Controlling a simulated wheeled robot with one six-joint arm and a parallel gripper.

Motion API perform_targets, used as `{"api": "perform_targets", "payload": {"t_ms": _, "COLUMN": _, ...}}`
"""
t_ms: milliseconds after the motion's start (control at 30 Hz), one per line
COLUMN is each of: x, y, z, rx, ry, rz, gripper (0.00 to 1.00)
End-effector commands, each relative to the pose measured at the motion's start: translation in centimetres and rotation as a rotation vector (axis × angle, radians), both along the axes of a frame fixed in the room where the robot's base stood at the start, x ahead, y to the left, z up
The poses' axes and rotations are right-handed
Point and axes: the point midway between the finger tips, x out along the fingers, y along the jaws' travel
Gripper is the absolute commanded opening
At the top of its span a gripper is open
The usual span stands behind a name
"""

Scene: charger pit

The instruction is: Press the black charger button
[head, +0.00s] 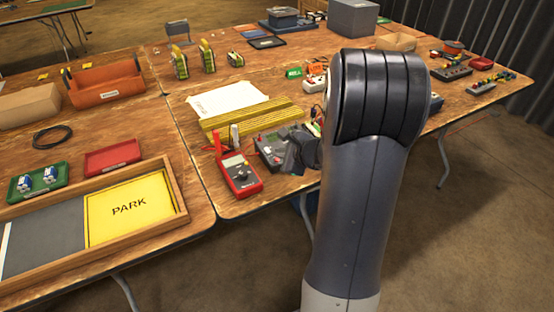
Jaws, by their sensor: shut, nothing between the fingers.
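A dark grey charger box (270,152) sits near the front edge of the middle table, just right of a red multimeter (240,174). My gripper (292,160) is a dark shape at the charger's right side, partly hidden behind my arm. It is shut and empty. It overlaps the charger in the picture, and I cannot tell whether it touches it. The black button cannot be made out; the gripper covers the right part of the charger.
Yellow slatted strips (252,116) and a white sheet (228,101) lie behind the charger. A wooden tray with a yellow PARK pad (128,208) is at left. My arm hides much of the table's right part. Small electrical items (315,83) stand farther back.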

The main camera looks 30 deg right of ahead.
Motion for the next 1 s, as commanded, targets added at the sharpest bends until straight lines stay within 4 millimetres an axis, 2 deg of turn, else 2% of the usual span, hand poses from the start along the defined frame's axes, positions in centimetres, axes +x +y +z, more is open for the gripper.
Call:
{"api": "perform_targets", "payload": {"t_ms": 500, "x": 0.15, "y": 0.01, "z": -0.93, "rx": -0.001, "ry": 0.000, "rz": 0.001, "gripper": 0.00}}
{"api": "perform_targets", "payload": {"t_ms": 1000, "x": 0.17, "y": 0.01, "z": -0.93, "rx": 0.000, "ry": 0.000, "rz": 0.000, "gripper": 0.00}}
